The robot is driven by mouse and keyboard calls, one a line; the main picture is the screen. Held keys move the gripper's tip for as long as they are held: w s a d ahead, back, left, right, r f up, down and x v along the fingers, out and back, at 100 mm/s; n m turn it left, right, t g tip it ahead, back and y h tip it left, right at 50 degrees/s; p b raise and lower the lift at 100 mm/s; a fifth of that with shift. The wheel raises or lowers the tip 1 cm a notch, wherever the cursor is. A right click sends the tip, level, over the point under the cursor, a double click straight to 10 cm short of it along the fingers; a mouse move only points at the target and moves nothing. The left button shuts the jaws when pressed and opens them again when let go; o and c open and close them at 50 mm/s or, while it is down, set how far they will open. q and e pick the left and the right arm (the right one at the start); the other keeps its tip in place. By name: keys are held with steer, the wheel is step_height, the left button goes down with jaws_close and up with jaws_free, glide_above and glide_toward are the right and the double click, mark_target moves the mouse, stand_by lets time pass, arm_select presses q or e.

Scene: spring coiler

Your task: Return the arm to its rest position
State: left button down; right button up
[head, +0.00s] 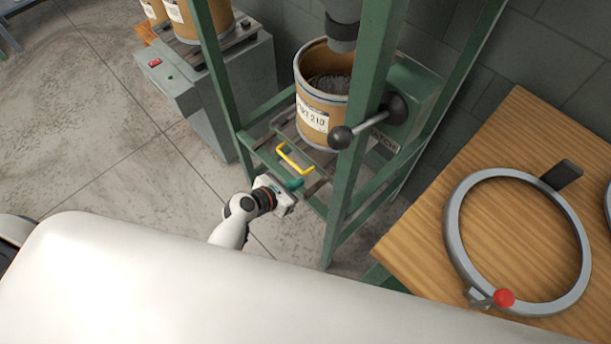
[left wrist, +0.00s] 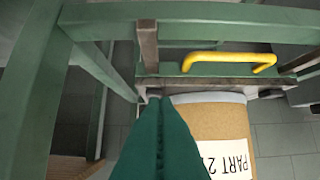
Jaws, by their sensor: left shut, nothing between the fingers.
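My left gripper (head: 292,185) is shut and empty, at the front of a green metal frame (head: 340,190). Its closed green fingers also show in the left wrist view (left wrist: 158,135). The gripper is just below a yellow handle (head: 295,158) on the frame's shelf, and looks apart from it. The handle shows too in the left wrist view (left wrist: 228,62). A brown drum (head: 312,117) labelled "PART 210", with dark material inside, stands on the shelf behind the handle. My right gripper is in neither view.
A wooden table (head: 420,235) at the right carries a grey ring clamp (head: 452,240) with a red knob (head: 503,298). A lever with a black ball (head: 341,137) sticks out from the frame. A grey cabinet (head: 215,100) with drums stands at the back left. Floor left of the gripper is clear.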

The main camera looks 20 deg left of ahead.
arm_select(q)
steer(key=v, duration=0.2)
steer(key=shift+s+a+r, duration=0.1)
steer(key=shift+s+a, duration=0.05)
steer(key=shift+s, duration=0.05)
